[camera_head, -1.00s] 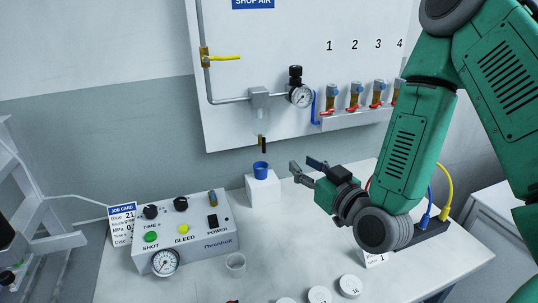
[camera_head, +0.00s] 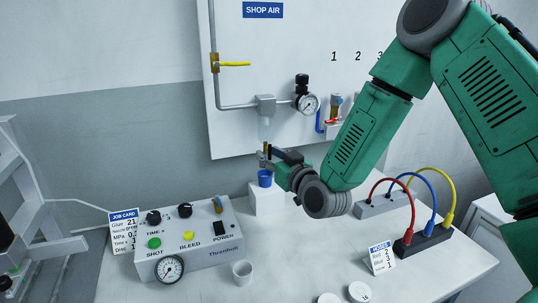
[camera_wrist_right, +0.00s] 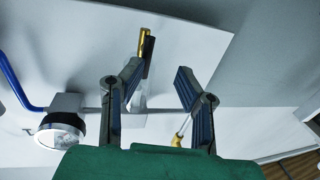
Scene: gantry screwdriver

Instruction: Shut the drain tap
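The drain tap (camera_head: 265,150), a small brass piece with a dark lever, hangs under the clear filter bowl (camera_head: 265,128) on the wall panel. In the right wrist view, the brass tap (camera_wrist_right: 146,46) and its black lever (camera_wrist_right: 149,60) point down beyond the fingers, nearer the left finger. My right gripper (camera_head: 270,158) is at the tap, above the blue cup. In the wrist view its fingers (camera_wrist_right: 158,70) are spread with a gap between them, and nothing is visibly clamped. Whether a finger touches the lever cannot be told. My left gripper is out of view.
A blue cup (camera_head: 265,178) stands on a white block (camera_head: 268,202) just below the gripper. A gauge (camera_head: 308,104) and blue hose are right of the filter. A control box (camera_head: 190,240) and hose connectors (camera_head: 425,243) stand on the table.

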